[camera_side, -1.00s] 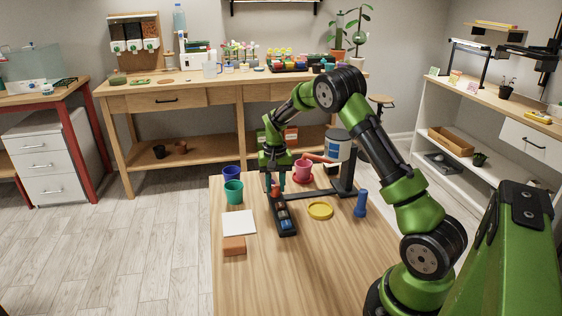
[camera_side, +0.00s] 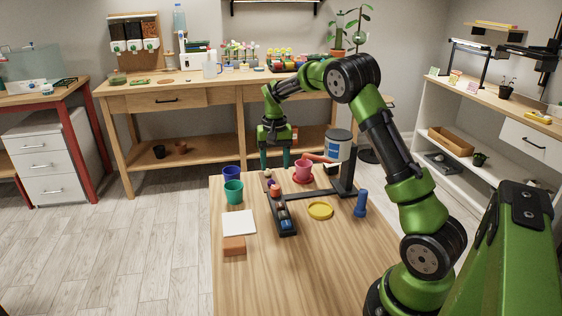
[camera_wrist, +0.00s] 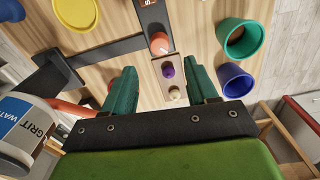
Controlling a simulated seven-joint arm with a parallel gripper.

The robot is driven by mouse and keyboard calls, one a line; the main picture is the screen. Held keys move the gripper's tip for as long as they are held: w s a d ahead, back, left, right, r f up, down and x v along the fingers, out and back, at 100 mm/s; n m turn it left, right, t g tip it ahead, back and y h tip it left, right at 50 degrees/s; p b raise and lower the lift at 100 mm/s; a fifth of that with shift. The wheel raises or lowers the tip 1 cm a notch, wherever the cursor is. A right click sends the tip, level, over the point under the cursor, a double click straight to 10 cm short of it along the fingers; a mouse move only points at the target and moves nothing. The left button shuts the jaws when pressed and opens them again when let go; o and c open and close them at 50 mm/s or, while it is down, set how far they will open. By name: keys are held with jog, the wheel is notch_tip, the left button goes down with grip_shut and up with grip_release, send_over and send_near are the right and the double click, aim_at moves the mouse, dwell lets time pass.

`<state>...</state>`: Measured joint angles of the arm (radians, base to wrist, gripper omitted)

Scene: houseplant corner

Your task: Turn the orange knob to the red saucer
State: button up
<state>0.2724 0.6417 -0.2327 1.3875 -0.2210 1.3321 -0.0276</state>
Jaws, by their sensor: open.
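The orange knob (camera_side: 275,190) stands on the dark narrow panel on the table; the wrist view shows it too (camera_wrist: 159,43). The red saucer (camera_side: 303,180) lies under a pinkish-red pot (camera_side: 303,168), right of the panel's far end. An orange-red spout-like piece (camera_side: 318,158) at the grit container reaches left, with its end near and above that pot. My gripper (camera_side: 275,158) is open and empty above the panel's far end, beyond the orange knob. In the wrist view its fingers (camera_wrist: 163,90) are apart, with small purple and white knobs seen between them.
The grit container (camera_side: 337,146) stands by a black post (camera_side: 348,172).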

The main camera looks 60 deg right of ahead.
notch_tip(320, 180, up, 9)
jog(key=shift+d, duration=0.1)
dwell(0.4)
jog(key=s+a+r+n+t+y, duration=0.1)
jog(key=s+a+r+n+t, duration=0.1)
jog(key=s+a, duration=0.9)
jog(key=s+a+r+n+t+y, duration=0.1)
jog(key=s+a+n+t, duration=0.3)
jog(key=s+a, duration=0.6)
jog(key=a+r+t, duration=0.1)
jog(key=a, duration=0.2)
jog(key=shift+s+r, duration=0.2)
jog(key=shift+s, duration=0.2)
